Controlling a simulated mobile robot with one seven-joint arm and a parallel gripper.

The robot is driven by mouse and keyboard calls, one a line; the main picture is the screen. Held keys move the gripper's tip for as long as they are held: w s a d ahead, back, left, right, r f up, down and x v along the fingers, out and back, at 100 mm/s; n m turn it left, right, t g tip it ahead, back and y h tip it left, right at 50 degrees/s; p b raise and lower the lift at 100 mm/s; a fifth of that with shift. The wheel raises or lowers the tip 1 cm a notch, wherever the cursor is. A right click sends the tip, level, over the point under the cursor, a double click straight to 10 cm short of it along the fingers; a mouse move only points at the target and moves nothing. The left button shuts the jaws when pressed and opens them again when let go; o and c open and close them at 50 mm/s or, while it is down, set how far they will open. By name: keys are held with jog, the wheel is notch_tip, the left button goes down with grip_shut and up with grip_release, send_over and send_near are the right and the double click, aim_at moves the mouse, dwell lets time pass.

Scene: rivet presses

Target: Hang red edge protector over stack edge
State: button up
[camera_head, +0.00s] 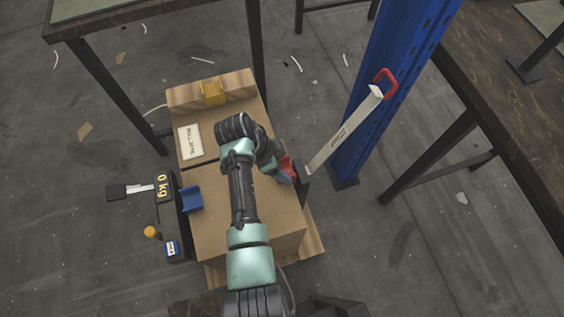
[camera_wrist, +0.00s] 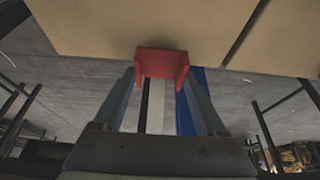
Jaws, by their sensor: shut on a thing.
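The red edge protector (camera_wrist: 162,62) is a U-shaped piece between the fingertips of my gripper (camera_wrist: 162,72), which is shut on it. In the wrist view it overlaps the edge of the cardboard stack (camera_wrist: 100,25); whether it touches or is seated there, I cannot tell. In the head view the red edge protector (camera_head: 286,167) is at the right side of the cardboard stack (camera_head: 275,222), partly hidden by my wrist. A blue protector (camera_head: 190,199) is at the stack's left edge, and a yellow one (camera_head: 212,92) is at its far end.

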jog(key=shift+f, duration=0.65)
jog(key=shift+a, duration=0.15)
jog(key=o, duration=1.3)
jog(key=p+v, duration=0.2)
jog(key=v, duration=1.1)
